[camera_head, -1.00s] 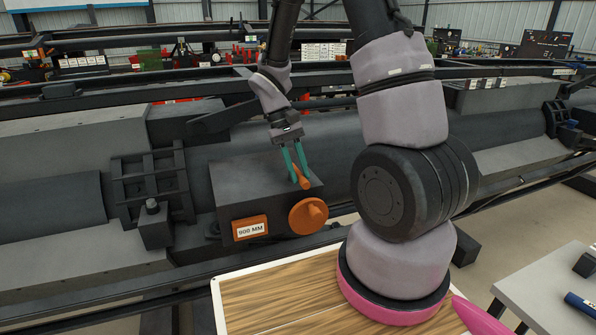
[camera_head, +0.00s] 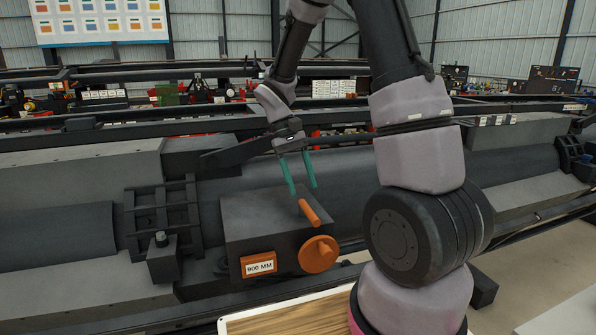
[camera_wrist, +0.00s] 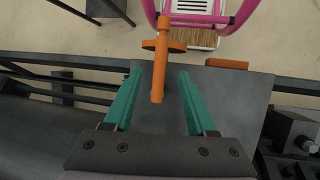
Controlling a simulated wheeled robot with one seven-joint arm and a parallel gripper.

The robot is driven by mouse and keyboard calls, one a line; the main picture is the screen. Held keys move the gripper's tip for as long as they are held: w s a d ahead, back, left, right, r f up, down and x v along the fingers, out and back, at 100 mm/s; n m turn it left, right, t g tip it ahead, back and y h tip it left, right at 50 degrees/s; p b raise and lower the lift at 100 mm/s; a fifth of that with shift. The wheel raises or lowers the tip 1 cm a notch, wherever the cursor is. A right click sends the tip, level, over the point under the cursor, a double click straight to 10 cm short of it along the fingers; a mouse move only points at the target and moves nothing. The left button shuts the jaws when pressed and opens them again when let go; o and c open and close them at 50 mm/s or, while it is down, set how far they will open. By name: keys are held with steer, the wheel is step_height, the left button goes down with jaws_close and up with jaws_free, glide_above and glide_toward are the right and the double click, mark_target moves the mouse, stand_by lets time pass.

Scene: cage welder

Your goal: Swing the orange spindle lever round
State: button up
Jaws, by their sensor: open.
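The orange spindle lever shows in the head view as a short round handle (camera_head: 309,212) at the right end of a dark grey box (camera_head: 245,225), above an orange disc (camera_head: 318,254) on the box's front. In the wrist view the orange lever (camera_wrist: 160,60) runs from the disc toward my gripper, and its near end shows between the green fingers. My gripper (camera_head: 302,188) is open, its two green fingers spread. In the head view the fingertips hang just above the handle, apart from it and holding nothing.
A label reading 900 MM (camera_head: 259,265) is on the box's front. A black clamp frame (camera_head: 162,215) stands left of the box around a large dark pipe (camera_head: 60,235). A wooden-topped table (camera_head: 290,318) lies in front. Dark rails run behind.

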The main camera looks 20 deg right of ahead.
steer(key=v, duration=0.3)
steer(key=shift+w+r, duration=0.2)
steer(key=shift+r, duration=0.15)
steer(key=s+r+m+t+y, duration=0.2)
steer(key=s+r+t, duration=0.3)
steer(key=r, duration=0.4)
steer(key=s+d+r+m+t+y, duration=0.1)
steer(key=s+r+m+t+y, duration=0.1)
steer(key=s+r+t, duration=0.4)
step_height(320, 180, up, 4)
steer(key=shift+s+d+f+t, duration=0.2)
steer(key=shift+s+d+t, duration=0.15)
steer(key=shift+s, duration=0.8)
